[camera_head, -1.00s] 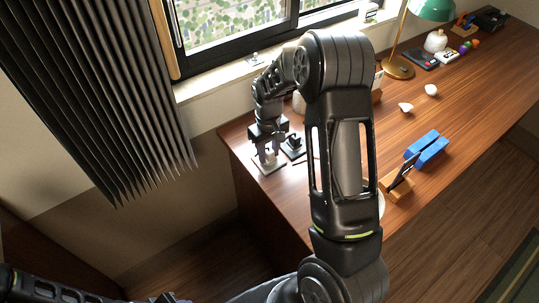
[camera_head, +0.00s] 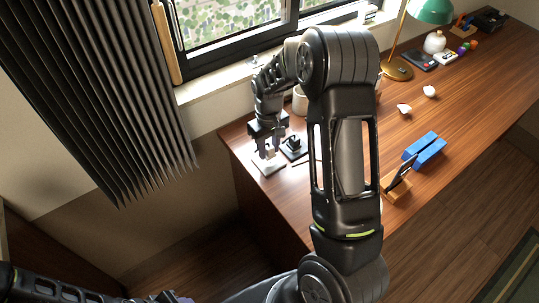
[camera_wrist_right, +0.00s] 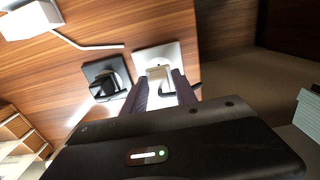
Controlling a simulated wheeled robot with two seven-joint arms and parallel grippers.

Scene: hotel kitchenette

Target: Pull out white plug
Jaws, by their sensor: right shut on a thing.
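The white plug (camera_wrist_right: 160,88) is between the fingers of my right gripper (camera_wrist_right: 160,92) in the right wrist view, over a white socket plate (camera_wrist_right: 150,54). I cannot tell whether the plug is seated or slightly raised. In the head view my right gripper (camera_head: 267,153) points down at the white plate (camera_head: 268,167) near the desk's left end, its fingers shut on the plug. A black plug (camera_wrist_right: 104,86) sits on a black plate (camera_wrist_right: 95,70) beside it. At the bottom left of the head view only part of my left arm shows, and its jaws cannot be made out.
The wooden desk (camera_head: 460,110) carries a blue object (camera_head: 425,150), a wooden stand (camera_head: 396,189), two small white items (camera_head: 404,109) and a green lamp (camera_head: 430,12). A dark curtain (camera_head: 90,90) hangs left, with the window behind. My right arm hides part of the desk.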

